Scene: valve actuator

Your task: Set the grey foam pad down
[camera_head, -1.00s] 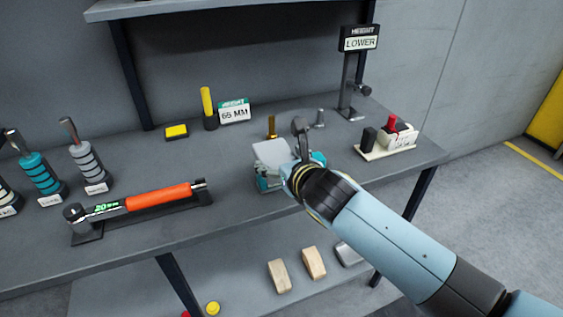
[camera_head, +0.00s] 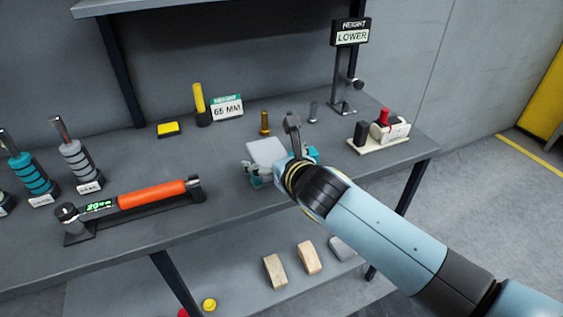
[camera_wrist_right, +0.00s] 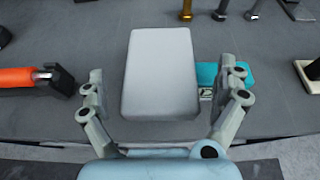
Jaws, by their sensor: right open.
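The grey foam pad (camera_head: 266,151) is a pale rounded block above or on the bench near its front edge. In the right wrist view the pad (camera_wrist_right: 160,75) lies between the spread fingers of my right gripper (camera_wrist_right: 165,98), with a gap on each side. My right gripper (camera_head: 280,165) is open, and my wrist hides part of it in the head view. A teal object (camera_wrist_right: 207,75) shows beside and partly behind the pad. I cannot tell whether the pad rests on it or on the bench. My left gripper is out of view.
An orange-handled torque wrench (camera_head: 150,195) lies on its stand to the left. A brass bolt (camera_head: 265,123) and a grey bolt (camera_head: 313,112) stand behind. A white tray (camera_head: 375,146) and a "LOWER" height sign (camera_head: 351,36) are to the right. Wooden blocks (camera_head: 309,258) lie on the lower shelf.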

